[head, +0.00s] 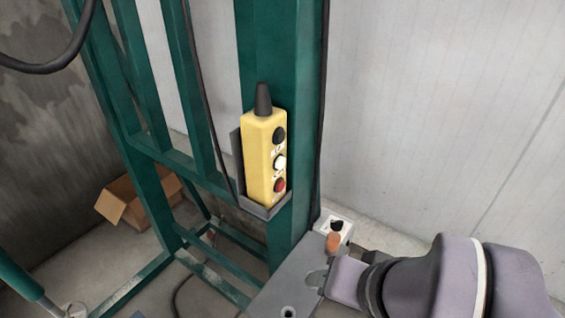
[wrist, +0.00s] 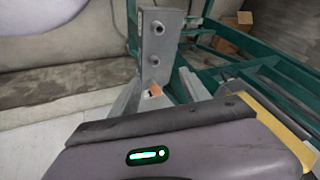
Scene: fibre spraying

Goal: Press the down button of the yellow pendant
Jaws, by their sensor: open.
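The yellow pendant (head: 262,160) sits upright in a grey holder (head: 270,211) on the green post in the head view. Its face turns right and carries a black upper button (head: 279,135), a white middle button (head: 280,162) and a red lower button (head: 280,185). The small marks beside them are too small to read. My gripper (head: 318,265) is below and right of the pendant, apart from it; it is open. Its grey parts and an orange piece also show in the wrist view (wrist: 157,88), where I cannot make out the pendant for sure.
The green frame (head: 283,70) bears the pendant, with a dark cable running down the post. A cardboard box (head: 125,202) stands on the floor at left. A pale wall (head: 440,110) closes the right side.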

